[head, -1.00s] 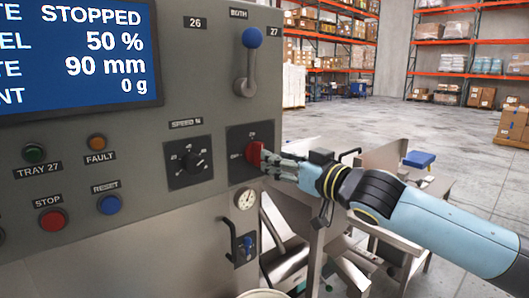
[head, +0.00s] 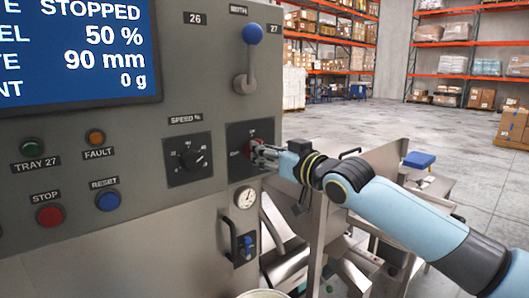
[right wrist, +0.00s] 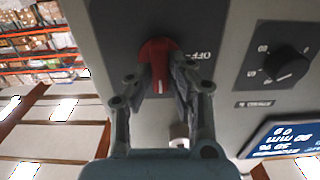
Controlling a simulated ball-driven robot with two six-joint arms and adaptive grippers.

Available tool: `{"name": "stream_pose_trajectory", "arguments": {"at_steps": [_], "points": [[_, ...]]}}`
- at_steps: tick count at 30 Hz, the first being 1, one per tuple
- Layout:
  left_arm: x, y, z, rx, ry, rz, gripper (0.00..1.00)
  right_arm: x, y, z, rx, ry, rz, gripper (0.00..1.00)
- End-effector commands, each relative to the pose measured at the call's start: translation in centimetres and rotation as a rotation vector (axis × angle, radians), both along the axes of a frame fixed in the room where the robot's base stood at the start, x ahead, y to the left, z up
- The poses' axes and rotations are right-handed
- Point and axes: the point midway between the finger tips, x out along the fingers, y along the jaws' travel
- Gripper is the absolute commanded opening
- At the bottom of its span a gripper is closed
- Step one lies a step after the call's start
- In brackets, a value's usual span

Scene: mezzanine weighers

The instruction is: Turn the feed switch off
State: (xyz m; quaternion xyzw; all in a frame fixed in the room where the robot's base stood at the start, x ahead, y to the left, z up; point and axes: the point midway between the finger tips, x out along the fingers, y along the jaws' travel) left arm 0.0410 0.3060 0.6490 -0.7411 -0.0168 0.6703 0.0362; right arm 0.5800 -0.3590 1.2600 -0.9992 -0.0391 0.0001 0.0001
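The feed switch is a red rotary knob (head: 252,143) on a dark plate at the right edge of the grey panel. In the right wrist view the red knob (right wrist: 158,55) stands between my two fingertips, with a white mark on its near end. My right gripper (head: 262,154) reaches it from the right. The fingers (right wrist: 159,84) lie close on both sides and look shut on the knob. The fingers cover part of the knob and its plate in the head view. My left gripper is not in view.
The screen (head: 80,50) reads STOPPED. A black speed dial (head: 188,159) is left of the switch, and a blue-balled lever (head: 247,60) is above. A round gauge (head: 245,198) and a handle (head: 241,244) are below. Metal chutes (head: 350,255) stand under my right arm.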

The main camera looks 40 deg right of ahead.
Motion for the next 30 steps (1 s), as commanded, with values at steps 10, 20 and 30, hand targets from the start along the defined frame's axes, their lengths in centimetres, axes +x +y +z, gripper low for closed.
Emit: {"name": "stream_pose_trajectory", "arguments": {"at_steps": [10, 20, 30], "points": [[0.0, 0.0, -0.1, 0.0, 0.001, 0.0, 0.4, 0.0, 0.0, 0.0, -0.005, 0.0, 0.0, 0.0], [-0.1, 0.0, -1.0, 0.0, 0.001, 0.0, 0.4, 0.0, 0.1, -0.2, -0.119, -0.009, 0.0, 0.0], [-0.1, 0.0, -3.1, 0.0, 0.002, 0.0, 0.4, 0.0, 0.2, -0.3, -0.412, -0.034, 0.0, 0.0]]}}
